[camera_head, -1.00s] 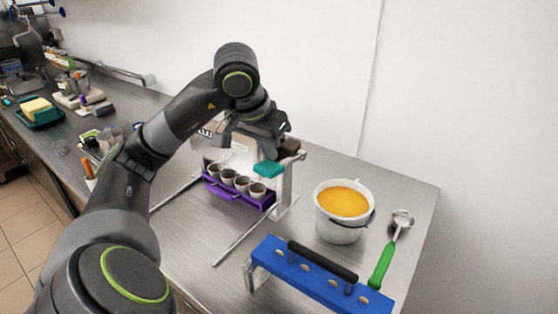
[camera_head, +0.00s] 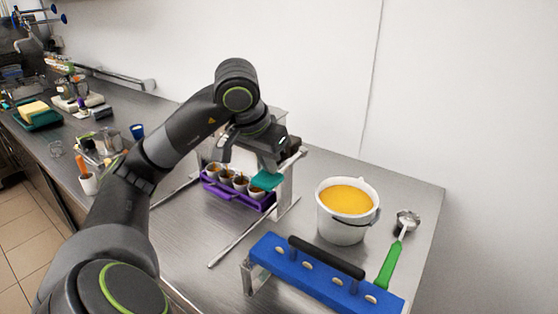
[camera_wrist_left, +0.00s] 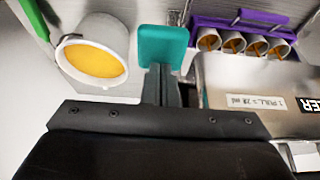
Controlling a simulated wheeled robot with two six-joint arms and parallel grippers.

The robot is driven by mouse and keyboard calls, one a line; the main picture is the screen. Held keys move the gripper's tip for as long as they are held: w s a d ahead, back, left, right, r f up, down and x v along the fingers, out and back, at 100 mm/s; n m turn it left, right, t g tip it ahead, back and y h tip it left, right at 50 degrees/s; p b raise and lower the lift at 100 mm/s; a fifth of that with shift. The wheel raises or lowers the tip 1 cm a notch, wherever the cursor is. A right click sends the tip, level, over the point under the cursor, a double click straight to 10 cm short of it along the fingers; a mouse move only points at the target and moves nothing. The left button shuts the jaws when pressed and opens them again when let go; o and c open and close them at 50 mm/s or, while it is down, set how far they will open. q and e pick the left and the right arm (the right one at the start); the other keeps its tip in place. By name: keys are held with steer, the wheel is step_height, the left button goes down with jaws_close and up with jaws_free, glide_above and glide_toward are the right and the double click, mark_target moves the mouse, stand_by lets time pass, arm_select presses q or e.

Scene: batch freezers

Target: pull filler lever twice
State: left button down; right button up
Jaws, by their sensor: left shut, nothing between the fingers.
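The filler (camera_wrist_left: 255,90) is a metal box behind the cups, labelled "1 PULL" in the left wrist view; my arm partly hides it in the head view. A teal paddle (camera_head: 265,180), which looks like the lever's handle, is at its right front. It also shows in the wrist view (camera_wrist_left: 162,45), at the tips of my left gripper (camera_wrist_left: 162,80). The gripper is shut with nothing between its fingers, against or just above the paddle; contact is unclear. Several small cups with orange filling (camera_wrist_left: 231,42) stand in a purple rack (camera_head: 236,201) in front of the filler. My right gripper is out of view.
A white bucket (camera_head: 343,225) of orange filling stands right of the filler. A blue holder (camera_head: 320,278) with a black handle and a green-handled scoop (camera_head: 391,262) lie nearby. Containers (camera_head: 90,183) crowd the counter at left. A wall is behind.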

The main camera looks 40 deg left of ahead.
mark_target(269, 175)
arm_select(q)
steer(key=shift+f+b, duration=1.45)
steer(key=shift+f, duration=0.25)
steer(key=shift+r, duration=0.1)
step_height(269, 175, up, 8)
steer(key=p, duration=0.8)
steer(key=shift+r, duration=0.1)
step_height(269, 175, up, 5)
steer(key=p, duration=0.5)
